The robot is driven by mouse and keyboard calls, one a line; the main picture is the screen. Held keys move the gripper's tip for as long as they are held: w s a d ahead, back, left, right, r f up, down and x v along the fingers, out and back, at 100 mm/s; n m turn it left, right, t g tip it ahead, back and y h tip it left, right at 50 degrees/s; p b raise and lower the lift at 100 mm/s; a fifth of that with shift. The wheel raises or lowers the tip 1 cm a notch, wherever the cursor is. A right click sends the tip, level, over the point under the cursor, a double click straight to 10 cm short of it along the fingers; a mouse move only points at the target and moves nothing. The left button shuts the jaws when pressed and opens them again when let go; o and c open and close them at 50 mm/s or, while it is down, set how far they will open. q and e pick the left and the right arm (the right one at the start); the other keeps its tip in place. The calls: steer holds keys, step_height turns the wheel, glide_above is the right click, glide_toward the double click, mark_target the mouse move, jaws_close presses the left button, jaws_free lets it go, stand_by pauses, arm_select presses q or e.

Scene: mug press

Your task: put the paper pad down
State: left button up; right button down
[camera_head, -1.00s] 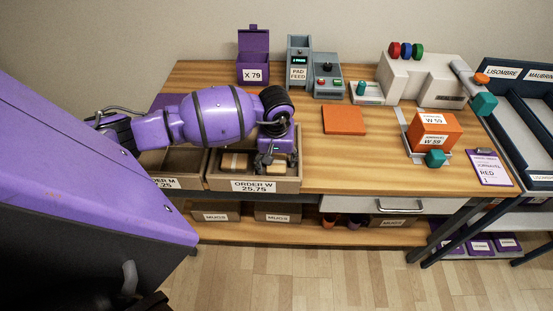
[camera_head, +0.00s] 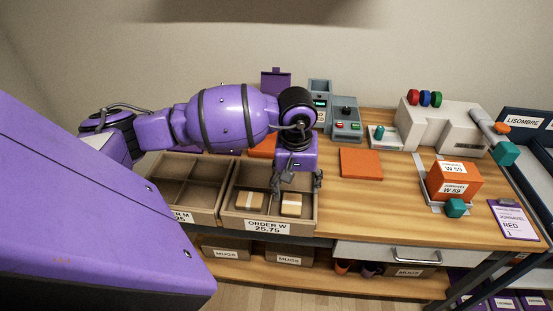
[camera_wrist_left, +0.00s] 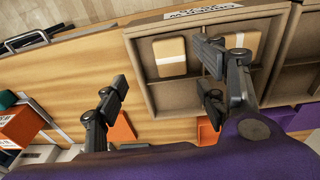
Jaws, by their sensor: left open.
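Two tan paper pads with pale bands lie in separate front compartments of the ORDER W box: a left pad (camera_head: 250,204) and a right pad (camera_head: 291,204). They also show in the left wrist view, one (camera_wrist_left: 170,58) clear and the other (camera_wrist_left: 243,42) partly behind a finger. The cardboard ORDER W box (camera_head: 230,187) stands at the table's front edge. My left gripper (camera_head: 301,182) is open and empty above the box's right side, apart from both pads. In the left wrist view my left gripper (camera_wrist_left: 165,92) has its fingers wide apart. My right gripper is not in view.
The ORDER M box (camera_head: 182,166) stands to the left. An orange square (camera_head: 361,163) lies on the table at right. The press (camera_head: 440,125) and an orange W 59 box (camera_head: 453,181) stand farther right. The pad feed (camera_head: 320,97) is behind my arm.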

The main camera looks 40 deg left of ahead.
arm_select(q)
steer(key=s+d+f+n+g+h, duration=0.1)
steer(key=s+d+f+n+h, duration=0.15)
steer(key=d, duration=0.45)
steer(key=s+d+f+n+h, duration=0.1)
steer(key=s+d+n+h, duration=0.1)
steer(key=s+d+h, duration=0.3)
steer(key=s+d+f+n+g+h, duration=0.1)
steer(key=s+d+f+n+h, duration=0.1)
steer(key=d, duration=0.6)
steer(key=d+r+n+t+h, duration=0.5)
steer(key=d+n+h, duration=0.2)
steer(key=n, duration=0.7)
steer(key=a+f+n+t+y, duration=0.5)
steer(key=a+n+t+y, duration=0.15)
steer(key=n, duration=0.75)
steer(key=a+f+n+t+y, duration=0.5)
steer(key=a+n, duration=0.2)
steer(key=n, duration=0.8)
steer(key=s+a+f+n+g+y, duration=0.2)
steer(key=s+f+n+g, duration=0.1)
steer(key=s+f+n, duration=0.5)
steer(key=s+a+f+n+g+y, duration=0.2)
steer(key=s+f+n+g, duration=0.2)
steer(key=s+f+n, duration=0.3)
steer(key=shift+s+a+f+n+y, duration=0.35)
steer(key=shift+s+f, duration=0.1)
steer(key=shift+s, duration=0.8)
